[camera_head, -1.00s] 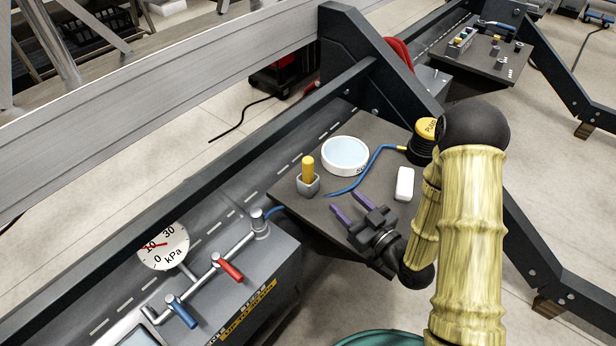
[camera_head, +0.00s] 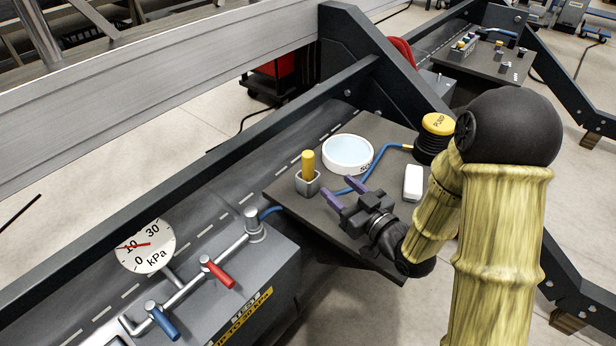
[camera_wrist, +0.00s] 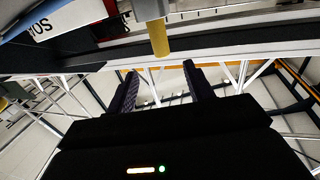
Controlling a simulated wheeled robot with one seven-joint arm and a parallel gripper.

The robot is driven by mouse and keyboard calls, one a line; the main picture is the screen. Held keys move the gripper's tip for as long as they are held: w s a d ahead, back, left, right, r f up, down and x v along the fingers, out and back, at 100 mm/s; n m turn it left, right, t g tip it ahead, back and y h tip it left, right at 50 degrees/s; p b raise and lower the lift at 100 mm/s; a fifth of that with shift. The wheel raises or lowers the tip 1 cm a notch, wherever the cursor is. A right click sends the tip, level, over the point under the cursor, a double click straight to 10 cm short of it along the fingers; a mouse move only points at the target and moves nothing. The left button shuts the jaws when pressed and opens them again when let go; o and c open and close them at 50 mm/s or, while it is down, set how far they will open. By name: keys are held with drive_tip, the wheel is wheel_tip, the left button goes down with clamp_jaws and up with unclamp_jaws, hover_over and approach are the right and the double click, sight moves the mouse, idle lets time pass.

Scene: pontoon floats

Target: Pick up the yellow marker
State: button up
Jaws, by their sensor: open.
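The yellow marker (camera_head: 308,164) stands upright in a small grey square holder (camera_head: 307,184) on the dark shelf (camera_head: 290,205). In the wrist view the marker (camera_wrist: 158,40) shows near the top middle, beyond the fingertips, below its pale holder (camera_wrist: 149,9). My gripper (camera_head: 345,192) has two purple fingers and is open and empty. It is to the right of the marker and nearer the camera, pointing up and left towards it, apart from it. In the wrist view the gripper fingers (camera_wrist: 160,85) are spread with nothing between them.
A white round dish (camera_head: 347,154) lies behind and right of the marker. A blue hose (camera_head: 377,165) runs to a yellow-topped pump (camera_head: 438,124). A white block (camera_head: 413,183) is right of my gripper. A gauge (camera_head: 146,246) and valve levers (camera_head: 218,272) are at lower left.

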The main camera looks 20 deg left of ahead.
sight(312, 163)
drive_tip(key=x, duration=0.7)
drive_tip(key=shift+w+a, duration=0.15)
drive_tip(key=x, duration=0.5)
drive_tip(key=shift+a, duration=0.1)
drive_tip(key=shift+c, duration=0.4)
drive_tip(key=c, duration=1)
